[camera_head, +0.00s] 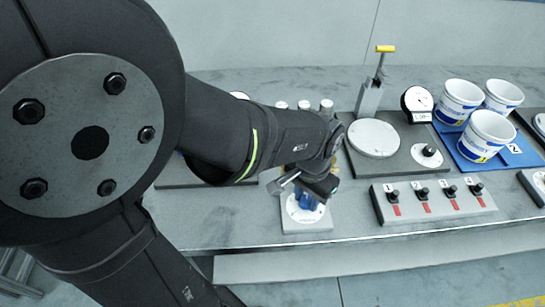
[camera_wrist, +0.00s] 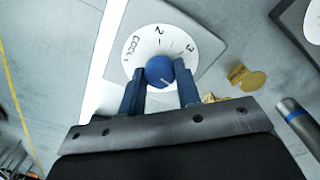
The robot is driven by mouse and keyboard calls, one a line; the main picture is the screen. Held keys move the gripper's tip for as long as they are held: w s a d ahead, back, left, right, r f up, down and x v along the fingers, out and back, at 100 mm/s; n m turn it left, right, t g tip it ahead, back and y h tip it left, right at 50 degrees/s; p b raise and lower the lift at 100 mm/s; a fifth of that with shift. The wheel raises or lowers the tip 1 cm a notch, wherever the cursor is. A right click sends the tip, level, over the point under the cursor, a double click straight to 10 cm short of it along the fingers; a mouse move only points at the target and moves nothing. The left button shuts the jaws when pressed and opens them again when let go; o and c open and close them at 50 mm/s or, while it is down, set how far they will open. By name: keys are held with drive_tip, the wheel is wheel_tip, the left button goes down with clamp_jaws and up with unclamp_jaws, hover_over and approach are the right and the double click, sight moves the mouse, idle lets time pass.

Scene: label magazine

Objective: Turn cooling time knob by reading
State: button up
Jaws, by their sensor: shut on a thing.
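The cooling time knob (camera_wrist: 160,71) is blue, with a pale pointer line on it. It sits at the centre of a round white dial (camera_wrist: 146,42) marked COOL, 2 and 3 in the wrist view. My gripper (camera_wrist: 161,84) is over the dial with its two dark blue fingers on either side of the knob, shut on it. In the head view, my gripper (camera_head: 306,200) comes down onto the dial plate (camera_head: 306,226) near the front edge of the bench. My gripper covers much of the knob and dial there.
A panel with several small black switches (camera_head: 433,205) stands right of the dial plate. Behind it are a press with a yellow handle (camera_head: 385,48), a gauge (camera_head: 417,100) and white-blue cups (camera_head: 487,134) on a blue mat. A brass piece (camera_wrist: 248,78) lies near the dial.

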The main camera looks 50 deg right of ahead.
sight(307, 199)
drive_tip(key=shift+m, duration=1.6)
drive_tip(key=o, duration=1)
drive_tip(key=shift+c, duration=0.2)
wheel_tip(307, 199, up, 18)
drive_tip(key=shift+f, duration=0.25)
drive_tip(key=shift+f, duration=0.1)
wheel_tip(307, 199, down, 17)
drive_tip(key=shift+f, duration=0.2)
